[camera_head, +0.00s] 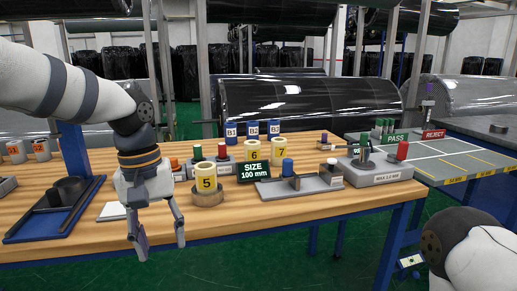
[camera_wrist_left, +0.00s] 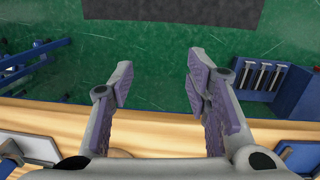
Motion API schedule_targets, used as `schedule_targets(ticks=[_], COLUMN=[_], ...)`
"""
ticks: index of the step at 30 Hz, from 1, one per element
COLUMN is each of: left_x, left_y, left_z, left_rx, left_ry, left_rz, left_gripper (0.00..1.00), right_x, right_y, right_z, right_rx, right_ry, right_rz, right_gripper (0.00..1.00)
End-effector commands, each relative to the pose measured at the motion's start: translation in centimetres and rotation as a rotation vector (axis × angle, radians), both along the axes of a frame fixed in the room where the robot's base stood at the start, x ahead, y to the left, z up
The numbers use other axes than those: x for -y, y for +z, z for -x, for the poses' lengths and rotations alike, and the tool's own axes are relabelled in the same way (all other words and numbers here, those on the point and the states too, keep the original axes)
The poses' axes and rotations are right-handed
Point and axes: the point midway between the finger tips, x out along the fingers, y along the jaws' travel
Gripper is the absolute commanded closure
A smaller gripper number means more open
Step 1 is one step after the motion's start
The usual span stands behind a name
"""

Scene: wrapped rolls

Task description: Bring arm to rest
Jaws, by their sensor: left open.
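My left gripper (camera_head: 160,247) hangs fingers down at the front edge of the wooden bench (camera_head: 290,215). Its fingers are spread with nothing between them. In the left wrist view the open gripper (camera_wrist_left: 160,72) shows purple-grey pads pointing past the bench edge (camera_wrist_left: 160,120) over the green floor. The yellow roll marked 5 (camera_head: 206,178) stands on a round wooden base just right of the gripper, apart from it. Part of my right arm shows at the lower right; its gripper is not in view.
A SIZE 100 mm sign (camera_head: 253,171), yellow rolls 6 (camera_head: 253,151) and 7 (camera_head: 278,152), and a grey gauge block (camera_head: 379,173) stand on the bench. A blue tray (camera_head: 45,222) lies left. The sorting table (camera_head: 450,160) is at right. Floor in front is clear.

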Motion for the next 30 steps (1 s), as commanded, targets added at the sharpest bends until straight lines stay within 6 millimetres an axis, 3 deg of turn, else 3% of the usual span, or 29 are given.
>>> schedule_targets(ticks=[1,5,7,9,13,15,18,21,24,30], left_x=[0.6,2.4,3.0,3.1,1.6,0.1,-2.3,-4.2,-5.0,-5.1], left_y=[-3.6,-12.9,-18.1,-22.8,-29.5,-31.4,-32.3,-32.1,-31.8,-31.8], left_z=[0.8,4.3,7.5,11.5,20.7,25.6,31.1,34.3,35.5,35.4], left_rx=[-0.028,-0.062,-0.077,-0.089,-0.100,-0.100,-0.099,-0.096,-0.091,-0.085], left_ry=[-0.028,-0.098,-0.123,-0.140,-0.162,-0.178,-0.216,-0.252,-0.272,-0.274], left_rz=[0.017,0.085,0.120,0.142,0.133,0.098,0.033,-0.021,-0.046,-0.049], left_gripper=[0.56,0.56,0.56,0.56,0.56,0.56,0.56,0.56,0.56,0.56], right_x=[0.0,0.0,0.0,0.0,0.0,0.0,0.0,0.0,0.0,0.0], right_y=[-0.1,-0.1,-0.1,0.0,0.0,0.0,0.0,0.0,0.0,0.0], right_z=[0.0,0.1,0.1,0.1,0.1,0.1,0.1,0.1,0.1,0.1], right_rx=[-0.002,-0.003,-0.004,-0.004,-0.003,-0.003,-0.003,-0.003,-0.003,-0.003], right_ry=[0.000,0.000,0.000,0.000,0.000,0.000,0.000,0.000,0.000,0.000], right_rz=[0.000,0.000,0.000,0.000,0.000,0.000,0.000,0.000,0.000,0.000], right_gripper=[0.60,0.60,0.60,0.60,0.60,0.60,0.60,0.60,0.60,0.60])
